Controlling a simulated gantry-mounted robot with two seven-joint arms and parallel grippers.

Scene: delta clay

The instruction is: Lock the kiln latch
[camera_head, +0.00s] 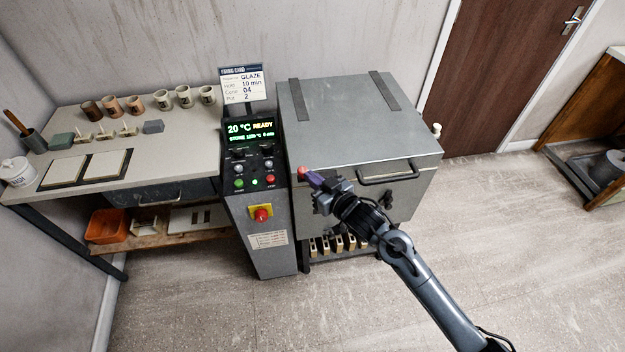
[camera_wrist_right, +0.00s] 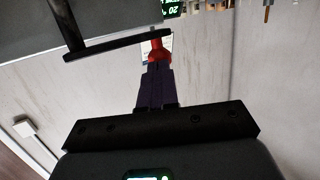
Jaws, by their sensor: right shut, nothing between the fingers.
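The grey kiln (camera_head: 355,120) stands right of its control panel, with its lid (camera_head: 350,105) down. A red knob (camera_head: 303,171), which looks like part of the latch, shows at the kiln's front left edge. My right gripper (camera_head: 312,180) is shut, with nothing held, and its purple fingers point at the knob. In the right wrist view the red knob (camera_wrist_right: 157,48) is at the tips of the shut fingers (camera_wrist_right: 155,80); I cannot tell whether they touch. The rest of the latch is hidden behind my gripper. My left gripper is not in view.
A lid handle (camera_head: 390,179) sticks out from the kiln front, right of my gripper. The control panel (camera_head: 250,158) has a red and yellow switch (camera_head: 262,213). A workbench (camera_head: 180,140) with cups stands at the left. The floor in front is clear.

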